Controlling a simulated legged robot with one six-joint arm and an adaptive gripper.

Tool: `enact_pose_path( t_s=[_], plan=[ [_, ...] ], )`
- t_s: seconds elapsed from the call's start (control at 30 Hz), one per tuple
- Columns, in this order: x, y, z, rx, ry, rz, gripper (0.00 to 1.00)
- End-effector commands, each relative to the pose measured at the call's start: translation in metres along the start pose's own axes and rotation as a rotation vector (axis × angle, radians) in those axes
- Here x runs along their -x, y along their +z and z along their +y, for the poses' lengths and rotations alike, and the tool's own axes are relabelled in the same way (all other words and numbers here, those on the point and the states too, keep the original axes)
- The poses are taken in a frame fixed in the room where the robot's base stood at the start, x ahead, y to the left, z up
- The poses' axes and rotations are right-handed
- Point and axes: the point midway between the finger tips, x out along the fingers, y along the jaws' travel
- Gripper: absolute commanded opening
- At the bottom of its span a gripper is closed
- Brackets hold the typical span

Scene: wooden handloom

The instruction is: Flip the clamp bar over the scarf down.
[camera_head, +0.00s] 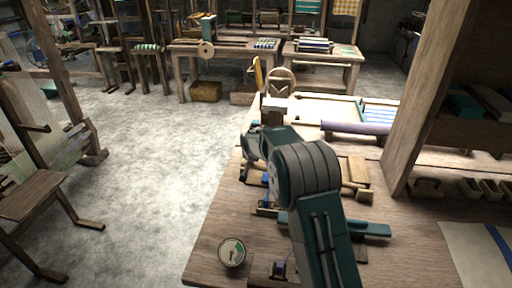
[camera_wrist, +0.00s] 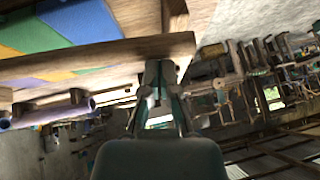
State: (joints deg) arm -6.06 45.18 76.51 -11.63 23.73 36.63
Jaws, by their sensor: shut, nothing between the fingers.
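In the wrist view, a cloth in yellow, green, blue and purple (camera_wrist: 75,20), which looks like the scarf, fills the upper left. A thick wooden bar (camera_wrist: 100,58) runs along its edge; I cannot tell if it is the clamp bar. My gripper (camera_wrist: 159,72) is shut and empty, its fingertips close to the right end of this bar; contact is unclear. In the head view, my arm hides part of the bench, and the gripper (camera_head: 252,132) is small near the bench's left edge. A narrow yellowish wooden piece (camera_head: 257,74) stands upright beyond it.
A purple roll (camera_head: 355,129) lies right of my arm; it also shows in the wrist view (camera_wrist: 50,114). A round dial (camera_head: 231,252) and small tools lie on the near bench (camera_head: 205,260). A wooden post (camera_head: 430,95) rises at right. Open floor (camera_head: 150,170) is left.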

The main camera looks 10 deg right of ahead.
Motion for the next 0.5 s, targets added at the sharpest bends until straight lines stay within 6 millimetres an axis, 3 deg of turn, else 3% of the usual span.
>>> enact_pose_path(
  t_s=[0.2, 0.5],
  plan=[
    [-0.032, 0.021, 0.002, 0.001, 0.001, -0.002, 0.00],
    [-0.057, 0.038, 0.005, 0.001, 0.002, -0.005, 0.00]
  ],
)
